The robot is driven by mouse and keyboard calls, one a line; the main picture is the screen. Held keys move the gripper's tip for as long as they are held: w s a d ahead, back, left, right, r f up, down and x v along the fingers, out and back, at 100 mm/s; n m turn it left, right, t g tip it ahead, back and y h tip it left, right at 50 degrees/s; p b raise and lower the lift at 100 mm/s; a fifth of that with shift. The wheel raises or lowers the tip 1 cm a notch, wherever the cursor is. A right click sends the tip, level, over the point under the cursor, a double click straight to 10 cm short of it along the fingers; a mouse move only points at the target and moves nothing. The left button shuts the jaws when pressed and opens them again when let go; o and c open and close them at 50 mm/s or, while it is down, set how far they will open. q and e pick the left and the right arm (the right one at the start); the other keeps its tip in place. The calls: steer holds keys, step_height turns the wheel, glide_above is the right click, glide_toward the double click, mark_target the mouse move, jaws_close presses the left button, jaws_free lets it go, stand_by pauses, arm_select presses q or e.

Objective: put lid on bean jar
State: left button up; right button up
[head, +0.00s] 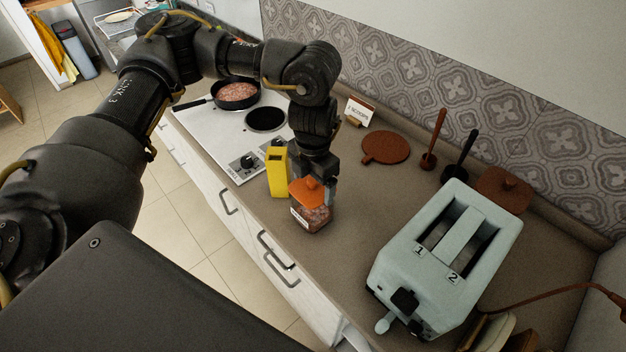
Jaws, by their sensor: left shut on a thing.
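The bean jar (313,218) is a squat clear jar with reddish-brown contents and a pale label, upright near the counter's front edge. An orange lid (305,193) with a raised knob is at the jar's mouth and looks slightly tilted. My left gripper (313,180) points down over the jar and is shut on the lid. I cannot tell whether the lid rests fully on the rim; the gripper hides part of it. My right gripper is not in view.
A yellow box (277,174) stands close left of the jar, beside the stove (232,137) with a pan (237,95). A pale toaster (445,258) stands to the right. A round brown board (386,147) lies behind. Counter (362,201) between jar and toaster is clear.

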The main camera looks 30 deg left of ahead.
arm_select(q)
steer(key=shift+f+b, duration=1.2)
steer(key=shift+f, duration=0.7)
steer(key=shift+w, duration=0.1)
steer(key=shift+f, duration=0.15)
stand_by(0.4)
stand_by(0.5)
steer(key=o, duration=0.8)
steer(key=shift+p, duration=0.4)
